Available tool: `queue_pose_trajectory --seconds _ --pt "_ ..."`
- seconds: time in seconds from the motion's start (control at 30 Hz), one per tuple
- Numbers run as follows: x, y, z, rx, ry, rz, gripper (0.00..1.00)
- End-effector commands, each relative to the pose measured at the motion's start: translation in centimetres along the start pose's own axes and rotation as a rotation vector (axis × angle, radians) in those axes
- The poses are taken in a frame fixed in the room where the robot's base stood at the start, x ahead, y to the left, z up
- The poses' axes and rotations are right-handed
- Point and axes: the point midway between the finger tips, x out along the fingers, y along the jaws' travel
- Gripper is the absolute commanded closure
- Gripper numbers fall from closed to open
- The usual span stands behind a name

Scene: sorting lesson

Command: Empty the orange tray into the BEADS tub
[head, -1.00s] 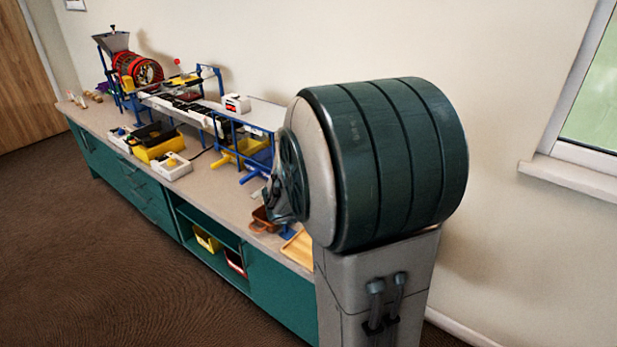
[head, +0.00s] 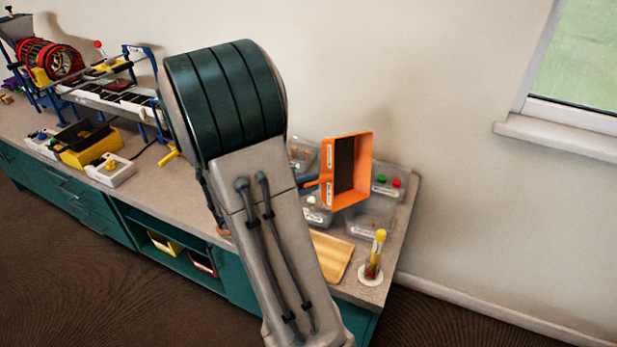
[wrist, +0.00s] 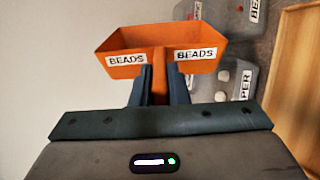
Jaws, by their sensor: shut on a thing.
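The orange tray (head: 366,174) is held up near the tubs, tipped steeply, its open side towards the head camera. Its inside looks dark; I cannot make out any contents. In the wrist view the tray (wrist: 160,38) shows two BEADS labels. My gripper (wrist: 160,82) is shut on its orange handle. A clear tub (wrist: 257,12) at the upper right of the wrist view has a cut-off label starting "BEA". In the head view several clear tubs stand below and around the tray, including one at right (head: 392,190); their labels are too small to read there.
A wooden tray (head: 330,254) and a yellow-topped tube on a white base (head: 374,258) lie towards the counter's front right. One tub (wrist: 247,82) has a label ending "PER". The wall is close behind; sorting machinery (head: 60,65) stands at left.

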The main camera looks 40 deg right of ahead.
Motion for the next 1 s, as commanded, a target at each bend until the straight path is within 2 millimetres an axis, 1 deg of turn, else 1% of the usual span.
queue_pose_trajectory --seconds 0.03,1.0 --pt "-0.2 0.9 0.1 -0.023 0.001 -0.004 1.00" --pt "-0.3 4.2 -1.9 -0.449 0.050 -0.089 1.00"
